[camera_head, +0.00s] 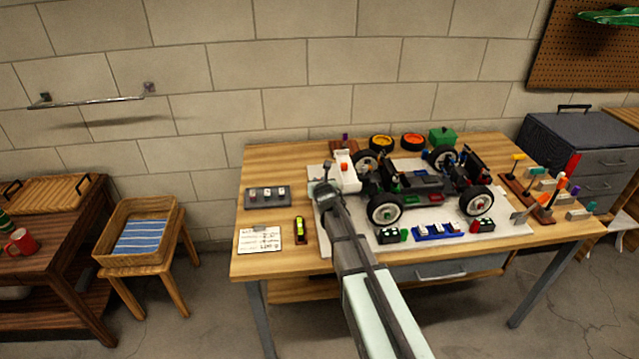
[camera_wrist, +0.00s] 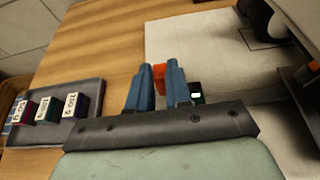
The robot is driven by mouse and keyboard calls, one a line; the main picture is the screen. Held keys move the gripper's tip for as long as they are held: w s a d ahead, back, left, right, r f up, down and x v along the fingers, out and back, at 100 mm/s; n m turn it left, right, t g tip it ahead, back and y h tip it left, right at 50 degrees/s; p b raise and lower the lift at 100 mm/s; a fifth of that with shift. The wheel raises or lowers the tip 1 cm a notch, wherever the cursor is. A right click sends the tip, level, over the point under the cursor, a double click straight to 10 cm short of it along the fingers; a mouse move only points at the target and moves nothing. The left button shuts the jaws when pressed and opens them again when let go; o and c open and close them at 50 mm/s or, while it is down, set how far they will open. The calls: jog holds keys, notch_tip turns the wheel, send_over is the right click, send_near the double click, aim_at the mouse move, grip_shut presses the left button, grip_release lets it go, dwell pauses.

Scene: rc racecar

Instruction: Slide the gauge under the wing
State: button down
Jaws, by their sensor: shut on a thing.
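The racecar (camera_head: 420,185) stands on a white mat (camera_head: 515,226) on the workbench, its black wheels showing. A white part with an orange spot (camera_head: 345,175) is at its left end; I cannot tell whether this is the wing. My gripper (camera_head: 326,190) is low beside that part, over the mat's left side. In the wrist view the blue fingers (camera_wrist: 159,90) are shut on an orange piece (camera_wrist: 160,76). It may be the gauge; most of it is hidden. A small dark block with a white spot (camera_wrist: 196,93) shows just right of the fingers.
A grey tray (camera_head: 253,205) with three labelled blocks lies left of the mat, also in the wrist view (camera_wrist: 90,87). A yellow-green item (camera_head: 300,230) and a written card (camera_head: 259,240) lie nearby. Racks with coloured handles (camera_head: 545,195) stand at the right.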

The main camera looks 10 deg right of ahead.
jog(key=shift+d, duration=0.8)
jog(key=c, duration=1)
grip_release()
jog(key=shift+c, duration=0.2)
jog(key=shift+a, duration=0.15)
